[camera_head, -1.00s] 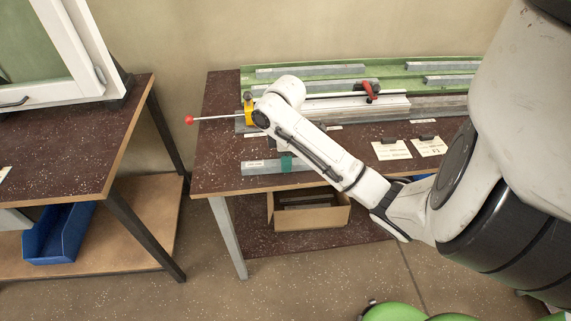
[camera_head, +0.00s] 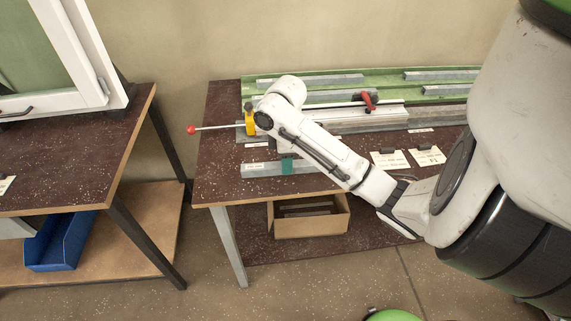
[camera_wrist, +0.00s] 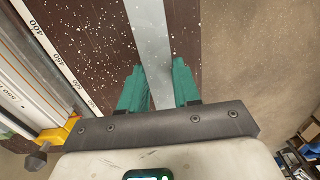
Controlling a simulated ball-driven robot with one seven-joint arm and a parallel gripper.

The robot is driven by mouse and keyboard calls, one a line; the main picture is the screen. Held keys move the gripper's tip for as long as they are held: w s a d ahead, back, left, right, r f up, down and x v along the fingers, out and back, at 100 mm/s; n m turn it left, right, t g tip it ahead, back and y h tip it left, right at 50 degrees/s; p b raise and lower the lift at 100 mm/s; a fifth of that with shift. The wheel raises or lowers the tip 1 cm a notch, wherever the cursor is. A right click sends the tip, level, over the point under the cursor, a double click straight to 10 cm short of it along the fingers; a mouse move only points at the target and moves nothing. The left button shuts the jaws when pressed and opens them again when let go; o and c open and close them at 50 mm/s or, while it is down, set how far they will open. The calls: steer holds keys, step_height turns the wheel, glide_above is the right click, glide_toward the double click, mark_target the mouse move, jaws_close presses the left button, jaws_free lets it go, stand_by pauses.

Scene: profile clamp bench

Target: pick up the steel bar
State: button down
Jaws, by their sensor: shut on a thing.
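The steel bar (camera_head: 262,170) is a long grey bar with a white label near its left end, at the front edge of the dark speckled bench. My gripper (camera_head: 287,163) has teal fingers, shut on the bar right of its label. In the wrist view the bar (camera_wrist: 150,40) runs up between the two teal fingers of my gripper (camera_wrist: 158,72), one on each side. Whether the bar touches the bench top or hangs just above it I cannot tell. My forearm hides part of the bench behind it.
Behind the bar stands a clamp rail with a yellow block (camera_head: 250,121), a red-knobbed lever (camera_head: 191,130) and a red handle (camera_head: 367,101). A green tray (camera_head: 300,73) with several grey bars lies at the back. Paper cards (camera_head: 389,160) lie to the right. A cardboard box (camera_head: 311,224) is below.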

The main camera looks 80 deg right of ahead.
steer(key=s+a+r+p, duration=0.1)
steer(key=s+a+r, duration=0.4)
steer(key=s+r, duration=0.4)
steer(key=s, duration=0.4)
steer(key=shift+r, duration=0.35)
steer(key=shift+d, duration=0.1)
